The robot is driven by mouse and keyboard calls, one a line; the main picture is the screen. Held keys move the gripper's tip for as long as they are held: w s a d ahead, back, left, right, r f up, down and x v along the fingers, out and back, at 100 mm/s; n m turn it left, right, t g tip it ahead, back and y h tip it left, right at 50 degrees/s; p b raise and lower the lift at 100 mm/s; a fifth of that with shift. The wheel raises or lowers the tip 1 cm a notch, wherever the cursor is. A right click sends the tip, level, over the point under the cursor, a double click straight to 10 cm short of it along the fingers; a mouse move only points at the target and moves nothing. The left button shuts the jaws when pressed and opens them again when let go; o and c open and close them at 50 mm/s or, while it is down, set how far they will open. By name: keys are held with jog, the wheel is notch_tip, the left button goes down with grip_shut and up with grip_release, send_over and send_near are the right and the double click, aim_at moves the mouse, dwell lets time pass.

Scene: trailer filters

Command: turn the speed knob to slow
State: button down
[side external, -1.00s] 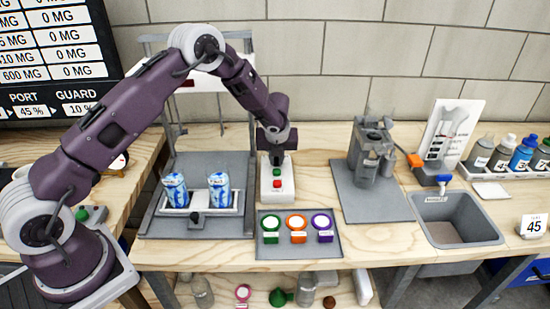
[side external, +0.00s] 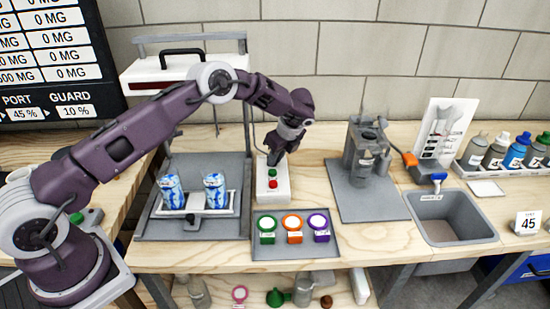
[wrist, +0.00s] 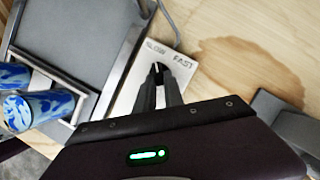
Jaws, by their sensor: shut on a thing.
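The white control box (side external: 267,194) stands on the bench, with a green button (side external: 272,173) and a red button (side external: 273,184) on it. My gripper (side external: 276,161) reaches down, tilted, to the far end of the box's top. In the wrist view, the box top (wrist: 126,92) carries the words SLOW on the left and FAST on the right. My gripper's fingertips (wrist: 159,70) are close together just below these words. They are shut on the speed knob, which is mostly hidden between them. A small light mark shows at the tips; I cannot tell where the knob points.
A grey press stand (side external: 190,225) with two blue-and-white cans (side external: 214,192) is left of the box. A grey tray (side external: 313,250) with green, orange and purple round pieces lies in front. A grey machine (side external: 366,160) stands to the right, then a sink (side external: 455,215).

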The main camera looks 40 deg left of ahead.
dwell(0.6)
jog(key=c, duration=1.4)
grip_release()
jog(key=shift+c, duration=0.2)
jog(key=shift+r, duration=0.1)
